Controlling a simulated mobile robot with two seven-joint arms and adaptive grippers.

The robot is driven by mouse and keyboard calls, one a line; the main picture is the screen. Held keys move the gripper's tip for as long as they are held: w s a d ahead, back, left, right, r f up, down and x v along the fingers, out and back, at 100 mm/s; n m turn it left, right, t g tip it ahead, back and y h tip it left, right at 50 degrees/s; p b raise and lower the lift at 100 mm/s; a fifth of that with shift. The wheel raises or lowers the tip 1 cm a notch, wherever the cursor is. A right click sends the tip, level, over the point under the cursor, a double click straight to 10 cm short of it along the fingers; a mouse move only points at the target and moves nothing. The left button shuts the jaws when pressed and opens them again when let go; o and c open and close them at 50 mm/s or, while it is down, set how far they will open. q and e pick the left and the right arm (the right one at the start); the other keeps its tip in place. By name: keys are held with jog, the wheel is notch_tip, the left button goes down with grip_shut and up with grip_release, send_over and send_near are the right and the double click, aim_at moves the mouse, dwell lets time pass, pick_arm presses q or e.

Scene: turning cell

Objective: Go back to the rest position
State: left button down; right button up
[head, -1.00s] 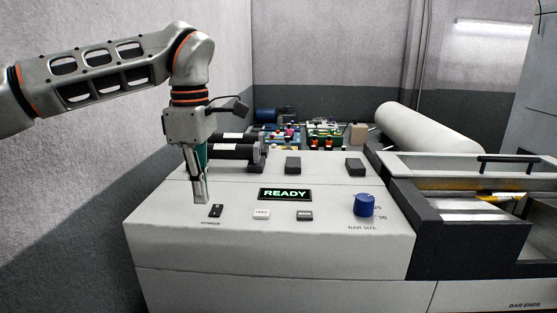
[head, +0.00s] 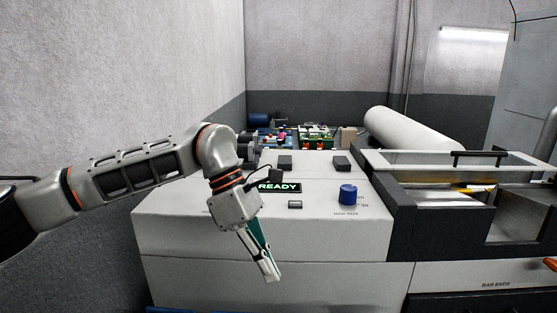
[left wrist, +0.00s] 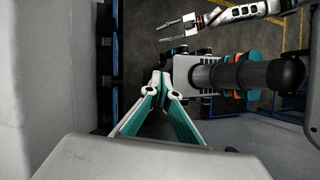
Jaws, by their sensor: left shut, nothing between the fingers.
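My left gripper (head: 270,278) is shut and empty in the head view, pointing down in front of the machine's front face. Its fingertips meet in the left wrist view (left wrist: 161,84). My left arm comes in from the left and covers part of the machine's control panel (head: 316,222). My right gripper (left wrist: 160,34) shows small at the top of the left wrist view, its two thin fingers apart with nothing seen between them. It is not in the head view.
A white roll (head: 410,138) lies behind. An open trough (head: 462,205) is at right. A wall (head: 90,90) stands left.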

pick_arm(q)
jog(key=s+d+n+g+h, duration=0.25)
jog(key=s+d+h, duration=0.2)
jog(key=d, duration=0.25)
jog(key=s+d+n+g+h, duration=0.1)
jog(key=s+d+n+h, duration=0.25)
jog(key=d+h, duration=0.35)
jog(key=w+a+f+n+t+h, duration=0.1)
jog(key=w+a+n+t+h, duration=0.25)
jog(key=n+t, duration=0.55)
jog(key=w+a+f+n+t+h, duration=0.2)
jog(key=w+n+t, duration=0.4)
jog(key=n, duration=0.5)
jog(key=w+a+f+n+t+y, duration=0.1)
jog(key=a+f+n+t+y, duration=0.85)
jog(key=f+n, duration=0.6)
jog(key=s+a+f+n+g+y, duration=0.3)
jog(key=s+a+f+n+y, duration=0.2)
jog(key=s+a+f, duration=0.4)
jog(key=s+a+f+n+g+y, duration=0.4)
jog(key=s+a+f, duration=0.6)
jog(key=f, duration=0.7)
jog(key=shift+a+n+y, duration=0.25)
jog(key=shift+n+y, duration=0.4)
jog(key=shift+y, duration=0.1)
pick_arm(e)
jog(key=shift+s+a+f, duration=0.15)
jog(key=shift+s+f, duration=0.05)
jog(key=shift+s, duration=0.05)
